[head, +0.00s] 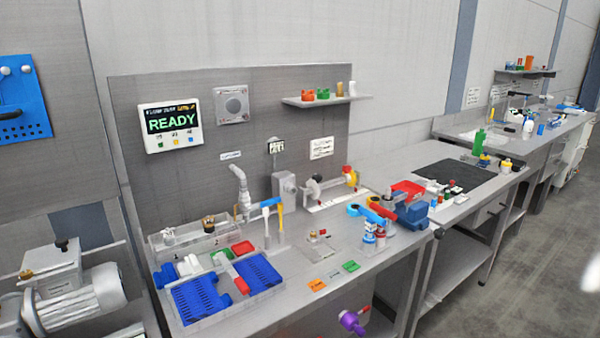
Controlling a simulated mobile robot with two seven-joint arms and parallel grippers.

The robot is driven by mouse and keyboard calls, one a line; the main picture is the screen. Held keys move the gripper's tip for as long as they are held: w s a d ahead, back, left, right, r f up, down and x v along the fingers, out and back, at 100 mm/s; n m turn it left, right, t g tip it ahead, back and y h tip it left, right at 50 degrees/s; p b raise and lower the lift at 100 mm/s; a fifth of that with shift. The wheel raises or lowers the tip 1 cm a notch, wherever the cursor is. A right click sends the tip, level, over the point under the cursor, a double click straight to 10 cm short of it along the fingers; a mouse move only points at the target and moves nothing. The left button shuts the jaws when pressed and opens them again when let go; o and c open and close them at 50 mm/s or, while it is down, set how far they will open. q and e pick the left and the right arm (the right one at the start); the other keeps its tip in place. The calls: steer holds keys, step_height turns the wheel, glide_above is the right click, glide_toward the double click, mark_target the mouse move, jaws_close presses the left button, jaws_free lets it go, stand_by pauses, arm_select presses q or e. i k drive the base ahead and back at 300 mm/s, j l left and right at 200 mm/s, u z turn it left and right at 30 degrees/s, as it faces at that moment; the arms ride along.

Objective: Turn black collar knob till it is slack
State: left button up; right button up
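I cannot pick out the black collar knob for certain at this size. A small dark knob (62,244) sits on top of the grey motor unit (75,290) at the far left. Another small dark knob (318,178) shows on the clamp-like fixture (338,192) at the back of the bench. A brownish knob (209,222) stands on the clear box (190,242) at the back left. Whether any of them is tight or slack cannot be told. Neither of my grippers is in view.
The steel bench (300,262) carries a tray with blue perforated racks (198,300), a tap (241,190) and a red and blue device (410,205). A display (170,127) reads READY. A shelf (326,99) hangs above.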

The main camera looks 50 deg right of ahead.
mark_target(318, 178)
steer(key=k+l+u, duration=0.25)
steer(key=l, duration=0.15)
steer(key=k+l+u, duration=0.25)
steer(key=l, duration=0.15)
steer(key=k+l+u, duration=0.1)
steer(key=k+l, duration=0.15)
steer(key=k+l+u, duration=0.1)
steer(key=k+l, duration=0.15)
steer(key=l, duration=0.2)
